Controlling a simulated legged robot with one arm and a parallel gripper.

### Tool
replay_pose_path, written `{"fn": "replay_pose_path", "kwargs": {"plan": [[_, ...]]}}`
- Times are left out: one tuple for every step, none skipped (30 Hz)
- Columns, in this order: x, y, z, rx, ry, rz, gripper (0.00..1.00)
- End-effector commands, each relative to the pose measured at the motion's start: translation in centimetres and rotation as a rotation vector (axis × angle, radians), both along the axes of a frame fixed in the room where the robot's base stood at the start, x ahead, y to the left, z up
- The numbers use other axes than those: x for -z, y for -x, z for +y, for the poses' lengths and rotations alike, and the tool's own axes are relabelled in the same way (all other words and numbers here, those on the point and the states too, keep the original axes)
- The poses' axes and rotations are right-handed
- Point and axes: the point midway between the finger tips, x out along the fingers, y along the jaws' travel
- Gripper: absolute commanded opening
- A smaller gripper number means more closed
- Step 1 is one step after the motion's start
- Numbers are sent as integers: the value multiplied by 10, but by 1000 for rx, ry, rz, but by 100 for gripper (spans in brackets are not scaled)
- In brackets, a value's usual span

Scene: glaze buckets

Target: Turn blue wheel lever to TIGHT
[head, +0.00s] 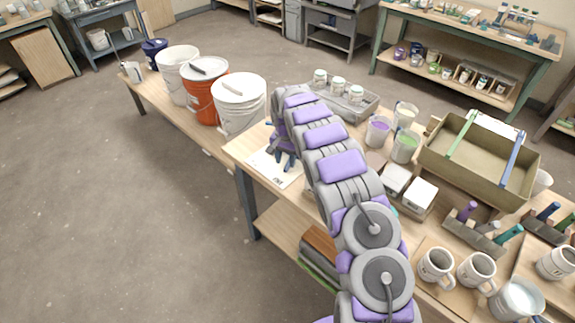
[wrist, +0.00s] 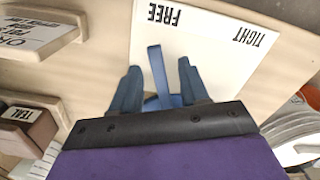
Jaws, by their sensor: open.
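The blue lever (wrist: 156,66) stands on a white card (wrist: 210,45) marked FREE and TIGHT. In the wrist view the lettering is upside down, with FREE at the top middle and TIGHT to its right. The lever's end lies just below FREE, away from TIGHT. My gripper (wrist: 158,78) is open, with one dark blue finger on each side of the lever. I cannot tell whether either finger touches it. The lever's base is partly hidden by my gripper. In the head view my gripper (head: 285,158) is over the white card (head: 268,172) near the bench edge.
White buckets (head: 240,108) and an orange bucket (head: 205,98) stand left of the card. A grey tray with jars (head: 350,102) is behind my arm. Cups (head: 378,131), mugs (head: 436,266) and an olive bin (head: 475,165) crowd the right. A TEAL-labelled block (wrist: 28,122) is nearby.

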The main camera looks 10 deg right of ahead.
Motion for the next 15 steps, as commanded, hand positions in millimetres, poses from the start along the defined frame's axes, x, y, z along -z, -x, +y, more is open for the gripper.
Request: {"fn": "replay_pose_path", "kwargs": {"plan": [[8, 0, -1, 1, -1, 1, 45], [11, 0, -3, 1, -2, 0, 45], [15, 0, -4, 1, -4, -1, 45], [17, -1, -6, 2, -5, -2, 45], [20, -1, -7, 2, -6, -2, 45], [22, -1, -8, 3, -8, -3, 45], [24, -1, -9, 3, -8, -2, 45], [25, -2, -11, 3, -10, -1, 45], [27, -2, -12, 3, -12, 0, 45], [27, -2, -12, 3, -12, 1, 45], [28, -2, -12, 3, -12, 1, 45], [27, -2, -12, 3, -12, -1, 45], [27, -2, -11, 3, -11, -1, 45], [26, -1, -10, 3, -11, -2, 45], [25, -1, -9, 2, -8, -3, 45]]}}
